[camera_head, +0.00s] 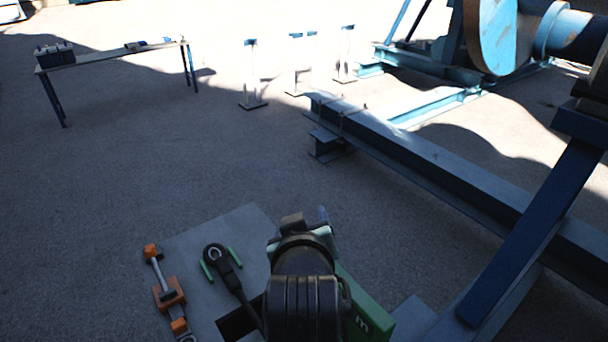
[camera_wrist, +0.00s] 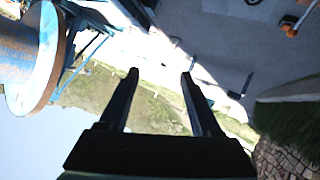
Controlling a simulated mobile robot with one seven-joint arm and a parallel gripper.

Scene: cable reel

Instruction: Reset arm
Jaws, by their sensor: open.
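My gripper (camera_wrist: 160,78) shows in the wrist view with its two dark fingers spread apart and nothing between them. In the head view my arm is folded above the grey deck at the bottom centre, and its gripper fingers cannot be made out there. The wrist view looks outward, with the cable reel (camera_wrist: 28,55) at its upper left. The reel also shows at the upper right of the head view (camera_head: 492,35), well away from my arm.
A long blue steel beam (camera_head: 420,160) crosses the right side. A table (camera_head: 110,57) with a dark box stands at the far left, with several thin stands (camera_head: 251,75) near the back. Orange tools (camera_head: 168,292) lie on the deck's left. Open pavement lies to the left.

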